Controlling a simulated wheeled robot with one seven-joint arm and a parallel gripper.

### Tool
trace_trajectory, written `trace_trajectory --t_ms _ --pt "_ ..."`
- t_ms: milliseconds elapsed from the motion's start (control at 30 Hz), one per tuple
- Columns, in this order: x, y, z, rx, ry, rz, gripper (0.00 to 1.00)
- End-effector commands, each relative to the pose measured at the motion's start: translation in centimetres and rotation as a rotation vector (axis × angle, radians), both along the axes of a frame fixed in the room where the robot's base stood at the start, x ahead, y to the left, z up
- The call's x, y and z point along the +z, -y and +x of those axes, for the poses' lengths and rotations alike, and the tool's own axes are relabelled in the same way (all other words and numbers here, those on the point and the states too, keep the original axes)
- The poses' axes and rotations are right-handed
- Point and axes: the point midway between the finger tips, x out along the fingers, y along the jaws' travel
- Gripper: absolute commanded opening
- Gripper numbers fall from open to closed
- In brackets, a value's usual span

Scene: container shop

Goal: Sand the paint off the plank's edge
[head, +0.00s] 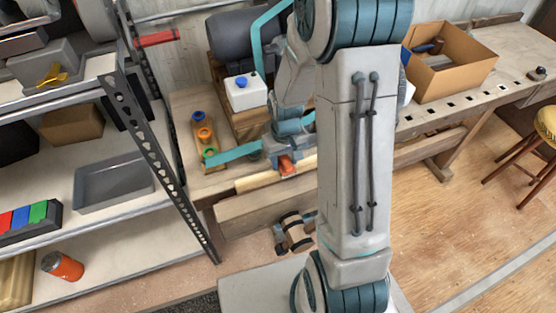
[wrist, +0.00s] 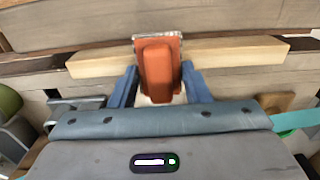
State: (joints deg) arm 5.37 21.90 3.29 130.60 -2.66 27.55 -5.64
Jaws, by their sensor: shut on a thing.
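My gripper (wrist: 159,80) is shut on an orange sanding block (wrist: 157,66), with one blue finger on each side of it. A grey rim shows at the block's far end. The pale wooden plank (wrist: 236,53) runs left to right across the wrist view, and the block lies over its middle. I cannot tell whether they touch. The plank's surface under the block is hidden. In the head view my gripper (head: 285,164) is at the front of the workbench, with the orange block (head: 287,166) below it and the plank (head: 258,181) beside it. No paint can be made out clearly.
The workbench (head: 420,128) carries a cardboard box (head: 455,75), a white box with a blue knob (head: 246,95) and a wooden strip with coloured rings (head: 203,134). A metal shelf (head: 158,150) stands close on the left. Open floor (head: 440,220) lies to the right.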

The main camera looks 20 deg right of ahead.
Motion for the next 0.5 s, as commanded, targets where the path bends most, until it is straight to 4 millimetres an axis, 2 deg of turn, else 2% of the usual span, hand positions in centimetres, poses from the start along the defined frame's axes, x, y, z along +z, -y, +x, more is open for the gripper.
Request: trace_trajectory --t_ms 200,267,367,500 --pt "0.0 1.5 0.1 0.01 -0.001 0.0 0.18" --pt "0.6 1.4 0.1 0.014 -0.001 0.0 0.18" --pt "3.0 1.4 0.2 0.015 0.006 0.0 0.18" --pt "4.1 1.3 0.1 0.015 0.001 0.0 0.18"
